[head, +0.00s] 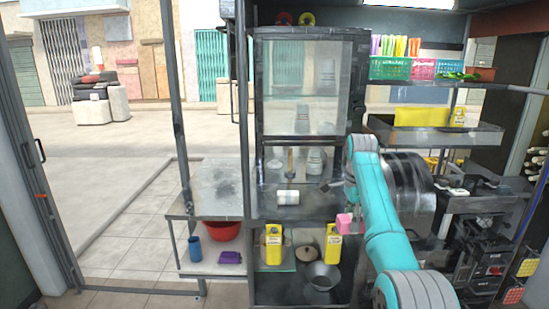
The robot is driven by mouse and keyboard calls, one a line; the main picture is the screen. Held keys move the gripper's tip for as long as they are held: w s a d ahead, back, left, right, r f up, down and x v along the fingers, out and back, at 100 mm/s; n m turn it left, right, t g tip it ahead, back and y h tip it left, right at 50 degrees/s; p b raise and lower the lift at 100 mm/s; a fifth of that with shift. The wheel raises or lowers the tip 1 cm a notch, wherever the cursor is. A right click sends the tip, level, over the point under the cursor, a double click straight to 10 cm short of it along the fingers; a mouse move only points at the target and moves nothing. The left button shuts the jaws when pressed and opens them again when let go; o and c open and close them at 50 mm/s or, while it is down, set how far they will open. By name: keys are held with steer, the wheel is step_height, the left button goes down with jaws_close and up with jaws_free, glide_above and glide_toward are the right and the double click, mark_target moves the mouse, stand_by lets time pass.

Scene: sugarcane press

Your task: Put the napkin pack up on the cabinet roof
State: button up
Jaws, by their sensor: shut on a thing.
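A small pink block, which looks like the napkin pack (344,223), shows just left of my teal arm, above the lower shelf. My gripper (346,208) is small and partly hidden by my arm; it appears shut on this pack, though the fingers are hard to make out. The cabinet (303,85) is a dark-framed glass case standing up and to the left of my gripper. Its roof (300,31) is at the top of the view, well above the gripper.
Red and yellow ring-shaped things (307,19) show at the cabinet roof. A white roll (288,197) lies on the counter below the cabinet. Yellow containers (274,243) and a pot (321,277) stand lower down.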

steer(key=s+a+f+n, duration=0.1)
steer(key=s+f+n, duration=0.35)
steer(key=f, duration=0.85)
steer(key=s+a+f+n, duration=0.2)
steer(key=s+f+n, duration=0.25)
steer(key=f, duration=0.75)
steer(key=s+f+n, duration=0.4)
steer(key=s+f, duration=0.4)
steer(key=s, duration=0.3)
steer(key=s+a+f+n, duration=0.1)
steer(key=s+f+n, duration=0.3)
steer(key=s+f, duration=0.5)
steer(key=shift+s+a+f, duration=0.25)
steer(key=shift+s+a, duration=0.05)
steer(key=shift+s, duration=0.85)
